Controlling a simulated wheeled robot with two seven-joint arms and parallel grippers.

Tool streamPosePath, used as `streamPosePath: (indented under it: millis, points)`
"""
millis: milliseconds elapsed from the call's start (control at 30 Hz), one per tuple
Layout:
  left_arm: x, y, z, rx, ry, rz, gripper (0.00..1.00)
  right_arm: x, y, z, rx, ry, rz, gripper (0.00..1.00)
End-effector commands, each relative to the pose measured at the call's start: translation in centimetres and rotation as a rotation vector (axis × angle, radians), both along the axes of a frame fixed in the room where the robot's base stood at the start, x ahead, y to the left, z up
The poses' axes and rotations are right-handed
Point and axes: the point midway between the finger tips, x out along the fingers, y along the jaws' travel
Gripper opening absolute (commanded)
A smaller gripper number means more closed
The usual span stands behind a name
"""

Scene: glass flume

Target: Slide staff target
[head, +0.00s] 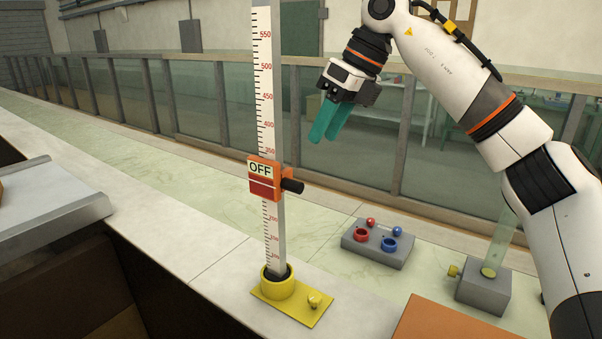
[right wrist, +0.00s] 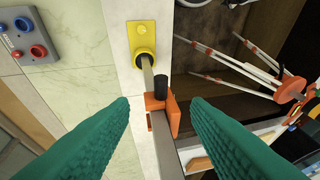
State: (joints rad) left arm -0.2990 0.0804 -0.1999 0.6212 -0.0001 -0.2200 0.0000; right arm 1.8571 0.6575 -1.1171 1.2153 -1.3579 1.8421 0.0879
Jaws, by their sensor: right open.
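The upright graduated staff (head: 267,90) stands in a yellow round socket (head: 278,287) on a yellow base plate. The staff target (head: 262,183) is an orange block around the staff, with an OFF label, a red lower face and a black knob (head: 292,186) on its right side. It sits just below the 350 mark. My right gripper (head: 325,137) is open and empty, above and to the right of the target. In the right wrist view the target (right wrist: 174,115) shows between the two teal fingers, apart from them. My left gripper is not in view.
A grey box with red and blue rings (head: 377,243) lies right of the staff. A grey block with a clear tube (head: 484,287) stands farther right. A glass-panelled wall runs behind. The wrist view shows an orange-tipped tripod (right wrist: 290,95) near the staff.

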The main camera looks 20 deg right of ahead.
Motion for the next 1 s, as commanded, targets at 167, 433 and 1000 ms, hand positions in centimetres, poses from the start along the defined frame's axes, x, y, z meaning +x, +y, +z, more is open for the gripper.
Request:
streamPosePath:
  millis: [167, 433, 1000]
  points:
    - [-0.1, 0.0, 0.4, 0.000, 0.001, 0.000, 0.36, 0.6, 1.3, -3.1, 0.001, 0.005, 0.003, 0.43]
    - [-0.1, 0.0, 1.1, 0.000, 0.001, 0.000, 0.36, 1.5, 3.2, -7.6, 0.004, 0.003, 0.003, 0.43]
    - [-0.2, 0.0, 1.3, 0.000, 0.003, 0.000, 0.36, 2.0, 4.1, -9.7, 0.005, -0.001, 0.003, 0.38]
